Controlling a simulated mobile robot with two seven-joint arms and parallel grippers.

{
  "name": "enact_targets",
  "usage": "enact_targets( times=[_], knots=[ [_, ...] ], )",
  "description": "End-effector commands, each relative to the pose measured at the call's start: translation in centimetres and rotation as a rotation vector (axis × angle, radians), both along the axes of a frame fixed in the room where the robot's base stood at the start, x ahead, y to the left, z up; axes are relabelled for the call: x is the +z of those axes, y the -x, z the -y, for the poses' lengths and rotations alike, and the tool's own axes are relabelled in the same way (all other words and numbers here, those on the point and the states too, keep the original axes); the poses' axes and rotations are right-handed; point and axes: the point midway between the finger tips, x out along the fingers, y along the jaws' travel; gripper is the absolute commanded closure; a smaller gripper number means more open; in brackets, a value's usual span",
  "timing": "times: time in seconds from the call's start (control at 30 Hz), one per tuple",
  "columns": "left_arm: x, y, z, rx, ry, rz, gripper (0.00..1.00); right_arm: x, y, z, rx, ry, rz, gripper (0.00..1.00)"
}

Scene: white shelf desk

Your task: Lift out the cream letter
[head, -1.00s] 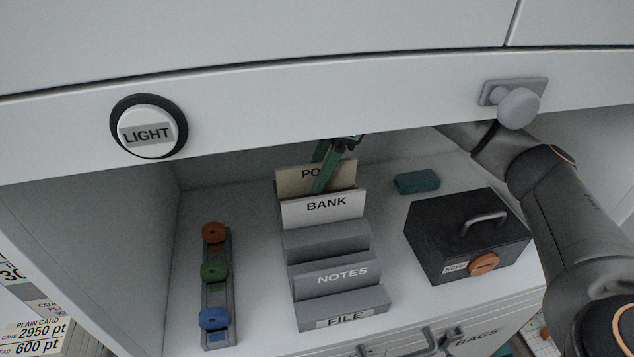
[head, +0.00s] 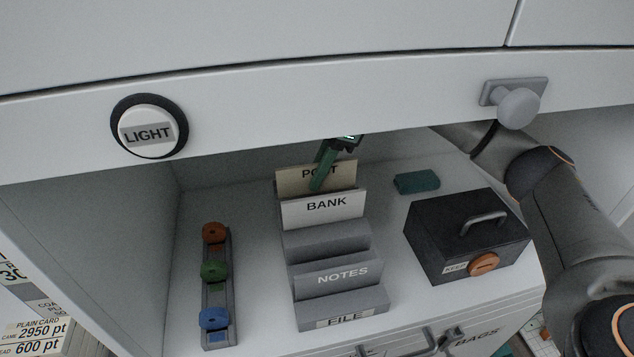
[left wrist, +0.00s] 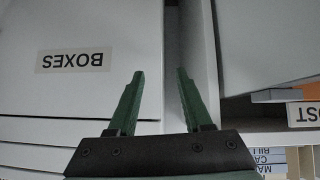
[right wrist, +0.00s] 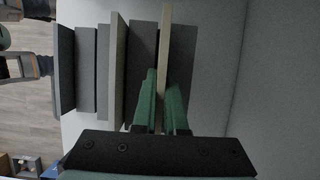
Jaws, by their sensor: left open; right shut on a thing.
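The cream letter (head: 290,180) stands upright in the rearmost slot of the grey stepped letter rack (head: 325,245), behind the white BANK letter (head: 345,207). A green finger of my right gripper (head: 321,180) covers part of its lettering. In the right wrist view the cream letter (right wrist: 166,45) shows edge-on between the fingers of my right gripper (right wrist: 162,88), which is shut on it. My left gripper (left wrist: 161,74) is open and empty in the left wrist view, in front of white panels, one labelled BOXES (left wrist: 73,61).
A dark box (head: 430,235) with a handle and orange knob stands right of the rack, with a teal block (head: 417,182) behind it. A strip with coloured knobs (head: 217,300) lies to the left. The upper cabinet edge (head: 250,145) hangs above the rack.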

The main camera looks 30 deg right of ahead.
Motion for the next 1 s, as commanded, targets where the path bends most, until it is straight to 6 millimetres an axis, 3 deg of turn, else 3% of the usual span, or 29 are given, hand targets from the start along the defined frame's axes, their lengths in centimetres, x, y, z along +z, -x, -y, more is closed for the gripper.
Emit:
enact_targets(
  times=[0.33, 0.53, 1.0],
  knots=[
    [0.0, 0.0, 0.0, -0.001, 0.001, 0.000, 0.50, 0.2, 0.0, 0.0, 0.000, -0.001, 0.001, 1.00],
    [-0.1, 0.0, 0.0, -0.001, 0.001, 0.000, 0.50, 1.8, -0.1, -0.1, 0.001, -0.001, 0.004, 1.00],
    [-0.3, 0.0, 0.3, -0.005, 0.005, -0.001, 0.50, 1.5, -2.3, -8.9, 0.004, -0.001, 0.001, 1.00]
  ],
)
